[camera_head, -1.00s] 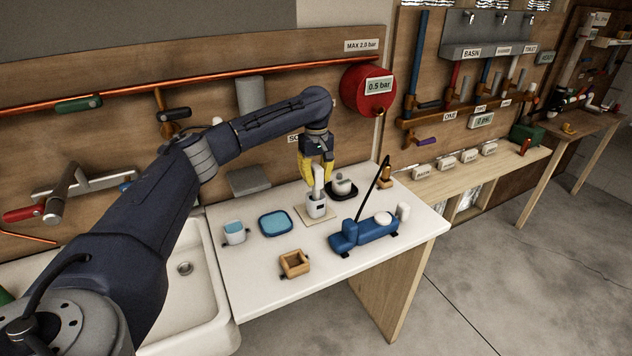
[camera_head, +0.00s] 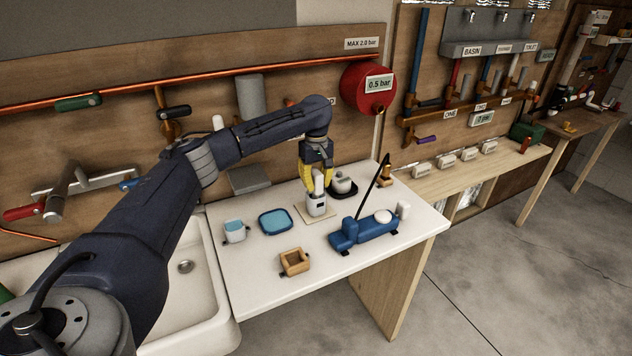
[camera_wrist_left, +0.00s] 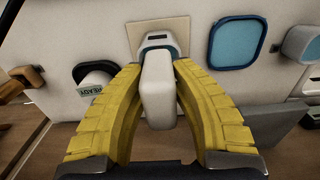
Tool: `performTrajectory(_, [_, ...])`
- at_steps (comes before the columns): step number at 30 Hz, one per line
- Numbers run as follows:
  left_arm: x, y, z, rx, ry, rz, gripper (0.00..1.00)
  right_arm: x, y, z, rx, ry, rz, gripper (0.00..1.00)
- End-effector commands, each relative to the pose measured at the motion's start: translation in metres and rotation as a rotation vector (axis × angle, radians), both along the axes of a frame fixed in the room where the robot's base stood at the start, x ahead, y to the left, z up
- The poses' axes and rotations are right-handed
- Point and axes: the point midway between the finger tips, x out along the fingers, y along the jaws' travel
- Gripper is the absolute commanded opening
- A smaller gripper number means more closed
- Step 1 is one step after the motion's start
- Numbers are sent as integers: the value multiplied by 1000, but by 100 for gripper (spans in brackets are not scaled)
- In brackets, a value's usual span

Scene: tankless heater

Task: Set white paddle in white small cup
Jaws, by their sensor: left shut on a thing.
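My left gripper (camera_head: 317,181) has yellow fingers and is shut on the white paddle (camera_head: 319,185). It holds the paddle upright, right over the white small cup (camera_head: 317,206). The cup stands on a beige square mat (camera_head: 304,217) on the white worktop. The wrist view shows the paddle (camera_wrist_left: 158,92) between both fingers, its far end at the mouth of the cup (camera_wrist_left: 158,41). The paddle's lower end is hidden by the cup, so it appears to be inside; the depth is unclear. My right gripper is not in view.
A dark dish with a white lidded pot (camera_head: 342,184) stands right behind the cup. A blue pump with a black lever (camera_head: 365,231) lies to the right. A blue tray (camera_head: 276,222), a blue-topped cup (camera_head: 235,231) and a wooden box (camera_head: 295,262) are to the left and front.

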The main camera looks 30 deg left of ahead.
Motion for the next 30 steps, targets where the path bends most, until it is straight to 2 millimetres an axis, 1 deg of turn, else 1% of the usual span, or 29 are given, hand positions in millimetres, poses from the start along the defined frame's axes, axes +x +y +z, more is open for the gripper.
performTrajectory(1, [0, 0, 0, 0, 0, 0, 28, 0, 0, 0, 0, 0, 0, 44])
performTrajectory(6, [0, 0, 0, 0, 0, 0, 46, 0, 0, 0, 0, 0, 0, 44])
performTrajectory(13, [0, 0, 1, -1, -1, 0, 46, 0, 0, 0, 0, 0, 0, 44])
performTrajectory(17, [0, 0, 7, -1, -2, 1, 46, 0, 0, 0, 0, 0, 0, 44])
performTrajectory(20, [1, 0, 19, -1, -3, 1, 46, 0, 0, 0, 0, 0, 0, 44])
performTrajectory(30, [1, 0, 80, 0, -4, 1, 46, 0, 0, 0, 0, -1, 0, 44])
